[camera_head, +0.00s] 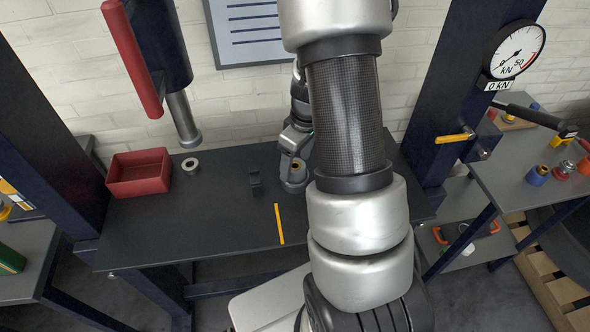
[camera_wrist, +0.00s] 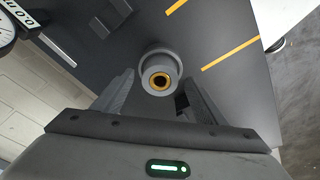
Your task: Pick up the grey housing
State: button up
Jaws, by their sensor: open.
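The grey housing (camera_wrist: 160,62) is a round grey cylinder standing upright on the dark bench, with a brass-coloured ring (camera_wrist: 160,82) around a dark bore inside it. In the head view the housing (camera_head: 293,184) stands near the middle of the bench, directly under my gripper (camera_head: 295,150). In the wrist view my gripper (camera_wrist: 157,92) is open, with one finger on each side of the housing's near part. I see no clear contact between the fingers and the housing. My arm hides the bench to the right of it.
A red bin (camera_head: 138,186) and a pale ring (camera_head: 190,164) are at the bench's left. A small black block (camera_head: 256,183) and a yellow strip (camera_head: 279,224) lie left of the housing. A press ram (camera_head: 184,118) hangs above the left; a gauge (camera_head: 514,50) is at right.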

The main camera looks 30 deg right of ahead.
jog(key=c, duration=1.5)
jog(key=shift+r, duration=0.1)
grip_shut()
jog(key=shift+r, duration=0.1)
